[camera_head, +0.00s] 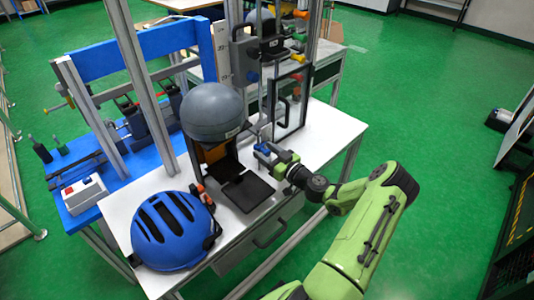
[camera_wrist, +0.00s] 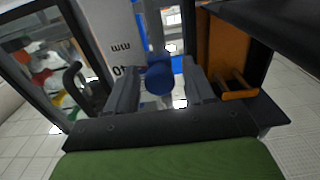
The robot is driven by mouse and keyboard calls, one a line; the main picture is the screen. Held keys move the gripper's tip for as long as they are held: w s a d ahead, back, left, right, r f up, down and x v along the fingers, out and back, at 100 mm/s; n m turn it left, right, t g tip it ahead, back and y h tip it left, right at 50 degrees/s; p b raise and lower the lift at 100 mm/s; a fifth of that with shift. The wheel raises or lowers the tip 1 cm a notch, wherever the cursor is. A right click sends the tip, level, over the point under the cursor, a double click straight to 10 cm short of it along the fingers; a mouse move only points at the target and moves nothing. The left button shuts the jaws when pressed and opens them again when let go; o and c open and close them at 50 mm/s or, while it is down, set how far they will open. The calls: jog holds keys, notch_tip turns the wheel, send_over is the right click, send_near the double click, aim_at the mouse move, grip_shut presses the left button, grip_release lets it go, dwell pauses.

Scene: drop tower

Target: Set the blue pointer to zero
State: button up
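The blue pointer (camera_wrist: 160,76) shows in the wrist view as a rounded blue knob, in front of and beside a white scale plate (camera_wrist: 112,40) with "mm" and a number printed upside down. My gripper (camera_wrist: 160,94) has its two grey fingers on either side of the knob, with gaps visible on both sides, so it is open around it. In the head view my gripper (camera_head: 264,152) is low at the tower, just right of the grey helmet. The exact reading is hidden. The scale's upper part (camera_head: 221,50) shows at the tower.
A grey helmet (camera_head: 213,115) hangs above an orange-backed box with a black flap (camera_head: 247,190). A blue helmet (camera_head: 172,231) lies on the white table (camera_head: 325,138). A framed clear door with a black handle (camera_head: 291,100) stands close right of my gripper.

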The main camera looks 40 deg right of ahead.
aim_at(267, 150)
grip_shut()
jog(key=shift+r, duration=0.1)
jog(key=shift+r+p, duration=0.75)
jog(key=shift+r, duration=1.25)
jog(key=shift+o, duration=0.3)
grip_release()
jog(key=s+p, duration=0.1)
jog(key=s, duration=1.4)
jog(key=shift+s+d, duration=0.2)
jog(key=shift+s, duration=0.2)
jog(key=shift+w, duration=0.1)
